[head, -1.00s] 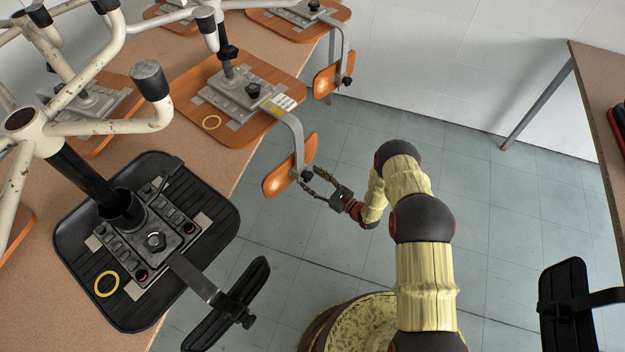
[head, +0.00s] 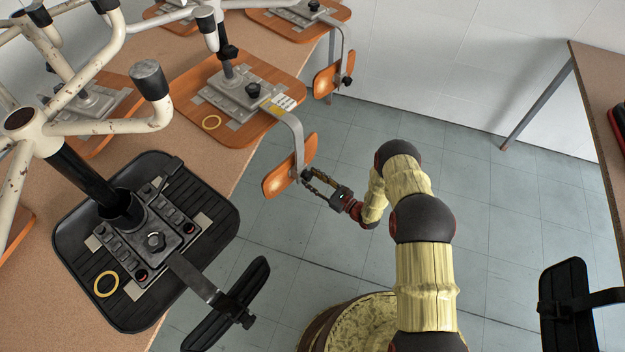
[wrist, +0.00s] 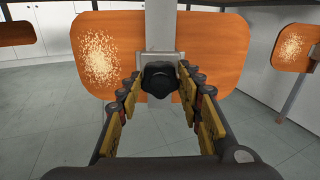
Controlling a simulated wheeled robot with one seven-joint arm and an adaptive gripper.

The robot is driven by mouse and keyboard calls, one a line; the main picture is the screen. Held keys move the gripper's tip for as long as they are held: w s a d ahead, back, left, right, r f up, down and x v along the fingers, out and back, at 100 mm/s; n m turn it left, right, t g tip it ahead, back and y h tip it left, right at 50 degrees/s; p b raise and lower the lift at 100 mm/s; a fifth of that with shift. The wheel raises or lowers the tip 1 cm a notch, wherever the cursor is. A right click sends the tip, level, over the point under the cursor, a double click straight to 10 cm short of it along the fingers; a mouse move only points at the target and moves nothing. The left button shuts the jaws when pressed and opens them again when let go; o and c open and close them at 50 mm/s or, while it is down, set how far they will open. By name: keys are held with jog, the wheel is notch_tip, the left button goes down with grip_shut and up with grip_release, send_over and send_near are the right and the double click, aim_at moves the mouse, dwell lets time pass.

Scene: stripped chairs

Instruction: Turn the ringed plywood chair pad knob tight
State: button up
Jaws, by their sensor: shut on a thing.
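The ringed plywood chair (head: 240,97) lies upside down on the table, with a yellow ring (head: 211,122) on its orange seat. A bent metal bar (head: 289,125) reaches from it past the table edge to its orange plywood pad (head: 290,166). The dark knob (head: 307,174) sits on the pad's bracket, facing my arm. My gripper (head: 312,180) is shut on this knob. In the wrist view, the black lobed knob (wrist: 160,79) is between the fingertips of my gripper (wrist: 162,84), in front of the pad (wrist: 215,48).
A black chair (head: 160,295) with its own yellow ring (head: 106,284) lies at the near left of the table, its black pad (head: 232,305) overhanging. Another plywood pad (head: 332,80) hangs farther back. A black pad (head: 566,300) is at the lower right. The tiled floor between is clear.

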jog(key=m+b, duration=0.2)
jog(key=m, duration=0.2)
jog(key=shift+f+m, duration=0.1)
jog(key=shift+m, duration=0.3)
jog(key=shift+m+b, duration=0.45)
jog(key=shift+m, duration=1.45)
jog(key=o, duration=1.2)
jog(key=shift+c, duration=0.2)
